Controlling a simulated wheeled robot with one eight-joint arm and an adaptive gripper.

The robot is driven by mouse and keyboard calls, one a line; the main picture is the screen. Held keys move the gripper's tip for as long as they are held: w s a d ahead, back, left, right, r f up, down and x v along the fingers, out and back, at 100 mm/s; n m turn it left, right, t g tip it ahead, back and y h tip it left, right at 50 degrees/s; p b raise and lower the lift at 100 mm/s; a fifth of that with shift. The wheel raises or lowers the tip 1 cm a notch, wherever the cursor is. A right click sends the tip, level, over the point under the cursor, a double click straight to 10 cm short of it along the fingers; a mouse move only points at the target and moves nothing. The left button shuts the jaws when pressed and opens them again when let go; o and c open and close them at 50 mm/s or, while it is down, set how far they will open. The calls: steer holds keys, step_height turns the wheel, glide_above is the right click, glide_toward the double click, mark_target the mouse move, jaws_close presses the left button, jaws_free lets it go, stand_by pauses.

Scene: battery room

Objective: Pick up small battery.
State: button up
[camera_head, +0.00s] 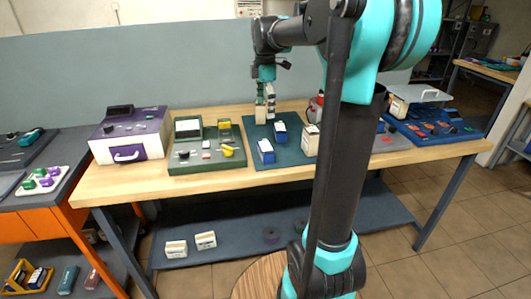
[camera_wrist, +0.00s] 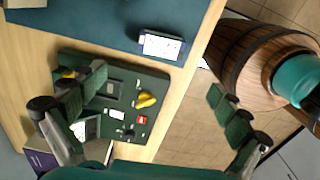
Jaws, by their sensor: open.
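Two blue-and-white batteries stand on the dark teal mat (camera_head: 291,156) on the wooden workbench: a front one (camera_head: 266,151) and one behind it (camera_head: 281,133). A larger beige block, perhaps another battery (camera_head: 310,141), stands at the mat's right, partly hidden by my arm. I cannot tell for sure which is the small battery. My gripper (camera_head: 265,108) hangs over the back left part of the mat, its fingers apart. In the wrist view my gripper (camera_wrist: 158,100) is open and empty, and one blue-and-white battery (camera_wrist: 161,46) lies off to the upper side, near the mat's edge.
A green tester panel (camera_head: 206,157) and a purple-and-white case (camera_head: 130,138) stand left of the mat. A blue tray (camera_head: 430,137) lies at the right. White boxes (camera_head: 176,248) sit on the lower shelf. A wooden barrel-like stand (camera_wrist: 245,60) shows beyond the bench edge.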

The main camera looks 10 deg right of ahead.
mark_target(265, 146)
step_height(265, 146, down, 11)
steer(key=shift+f, duration=0.1)
steer(key=shift+s+f, duration=0.2)
steer(key=shift+f, duration=2.45)
steer(key=c, duration=1.6)
steer(key=shift+c, duration=0.2)
steer(key=shift+r, duration=0.2)
